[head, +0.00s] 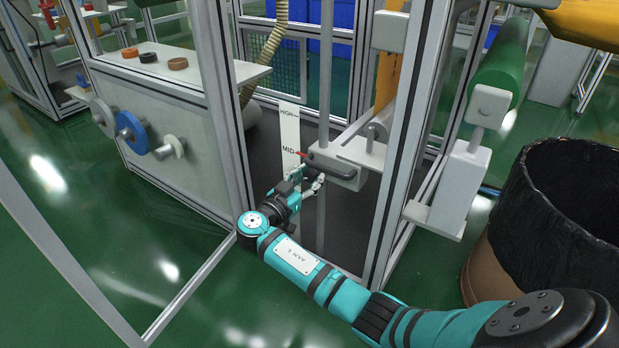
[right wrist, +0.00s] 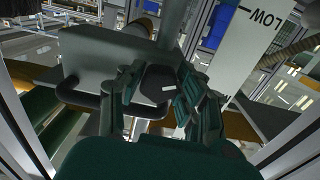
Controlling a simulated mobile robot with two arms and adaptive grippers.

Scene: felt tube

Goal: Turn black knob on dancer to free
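The black knob (right wrist: 158,82) shows in the right wrist view on the underside of the grey dancer block (right wrist: 100,58), with a short white mark on its face. My right gripper (right wrist: 160,76) has one set of fingers on each side of the knob, spread apart; whether they touch it I cannot tell. In the head view the dancer block (head: 345,162) sits on a vertical rod, with a dark handle at its front and a red pointer (head: 300,154) near MID. My right gripper (head: 318,184) is just below the block. My left gripper is not in view.
The white scale (head: 290,138) reads HIGH and MID; LOW shows upside down in the right wrist view (right wrist: 255,35). Aluminium frame posts (head: 402,140) stand close on both sides of my right arm. A bin with a black liner (head: 560,190) stands at the right.

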